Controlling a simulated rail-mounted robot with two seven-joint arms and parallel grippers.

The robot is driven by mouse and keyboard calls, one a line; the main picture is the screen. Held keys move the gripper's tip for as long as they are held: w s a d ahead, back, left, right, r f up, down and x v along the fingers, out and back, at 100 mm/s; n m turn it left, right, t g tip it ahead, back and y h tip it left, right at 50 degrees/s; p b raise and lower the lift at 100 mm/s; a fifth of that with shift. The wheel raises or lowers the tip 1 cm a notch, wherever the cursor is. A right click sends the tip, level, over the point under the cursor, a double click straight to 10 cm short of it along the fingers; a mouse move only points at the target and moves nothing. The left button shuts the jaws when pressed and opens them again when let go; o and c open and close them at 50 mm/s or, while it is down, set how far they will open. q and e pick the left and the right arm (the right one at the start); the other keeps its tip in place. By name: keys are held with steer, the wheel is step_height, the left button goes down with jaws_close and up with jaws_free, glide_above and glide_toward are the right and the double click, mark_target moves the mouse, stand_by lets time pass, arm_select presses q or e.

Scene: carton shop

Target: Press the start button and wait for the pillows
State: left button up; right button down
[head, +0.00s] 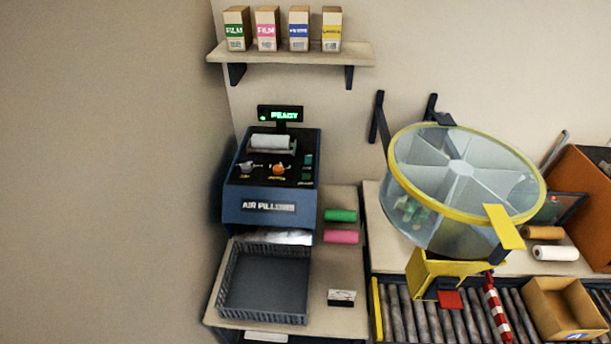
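The blue air pillow machine (268,190) stands on a table at the left, labelled "AIR PILLOWS". Its small display (280,114) reads "READY" in green. The dark top panel carries a white film roll (270,142), a grey knob (246,168), an orange knob (278,169) and small green-tinted controls (307,160) along its right side. I cannot tell which control is the start button. White film-like material (275,237) shows at the outlet below the label. The grey basket (232,285) under the outlet looks empty. Neither of my grippers is in view.
A green roll (341,215), a pink roll (341,237) and a small box (341,298) lie right of the machine. A large clear drum with a yellow rim (396,170) stands over rollers (405,315) at right. Several film cartons (267,30) sit on a shelf above.

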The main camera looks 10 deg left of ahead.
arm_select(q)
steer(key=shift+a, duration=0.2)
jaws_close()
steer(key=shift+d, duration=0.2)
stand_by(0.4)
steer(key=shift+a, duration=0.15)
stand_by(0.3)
